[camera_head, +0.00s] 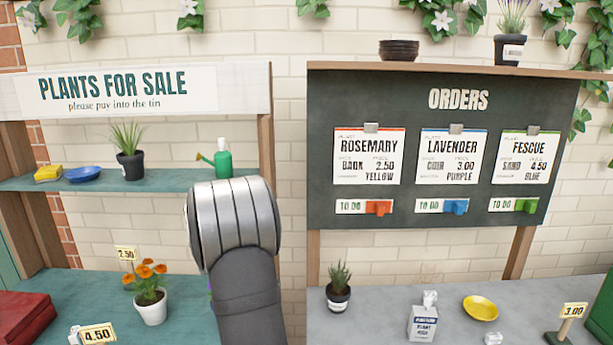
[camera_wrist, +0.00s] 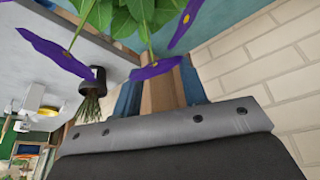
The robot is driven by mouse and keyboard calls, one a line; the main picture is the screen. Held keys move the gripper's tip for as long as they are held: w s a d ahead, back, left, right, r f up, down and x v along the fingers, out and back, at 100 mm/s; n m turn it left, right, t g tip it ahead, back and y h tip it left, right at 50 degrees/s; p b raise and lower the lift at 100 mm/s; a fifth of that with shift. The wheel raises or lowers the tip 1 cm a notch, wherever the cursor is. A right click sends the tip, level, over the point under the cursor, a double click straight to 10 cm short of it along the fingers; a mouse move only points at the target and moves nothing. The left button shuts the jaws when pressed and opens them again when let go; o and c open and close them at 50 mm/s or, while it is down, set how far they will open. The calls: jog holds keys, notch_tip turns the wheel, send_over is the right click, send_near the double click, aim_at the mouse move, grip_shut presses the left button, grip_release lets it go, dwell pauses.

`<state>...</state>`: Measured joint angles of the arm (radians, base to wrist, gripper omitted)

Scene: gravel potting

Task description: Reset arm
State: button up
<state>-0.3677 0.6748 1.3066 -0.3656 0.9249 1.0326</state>
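A plant with purple petals and green leaves (camera_wrist: 130,18) hangs close in at the top of the wrist view. A speck of purple shows beside my arm in the head view.
The orange-flowered white pot (camera_head: 151,304) stands left of my arm. The rosemary-like pot (camera_head: 338,297), a plant food box (camera_head: 423,322) and a yellow saucer (camera_head: 480,308) stand on the right counter. A green watering bottle (camera_head: 223,160) stands on the shelf behind my arm.

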jog(key=d+f+m, duration=0.1)
jog(key=d, duration=0.1)
jog(key=d+f+m, duration=0.1)
jog(key=d+f, duration=0.1)
jog(key=d, duration=0.1)
jog(key=s+d+f+m+h, duration=0.1)
jog(key=d, duration=0.2)
jog(key=shift+f+m+g, duration=0.2)
jog(key=shift+m+g, duration=0.1)
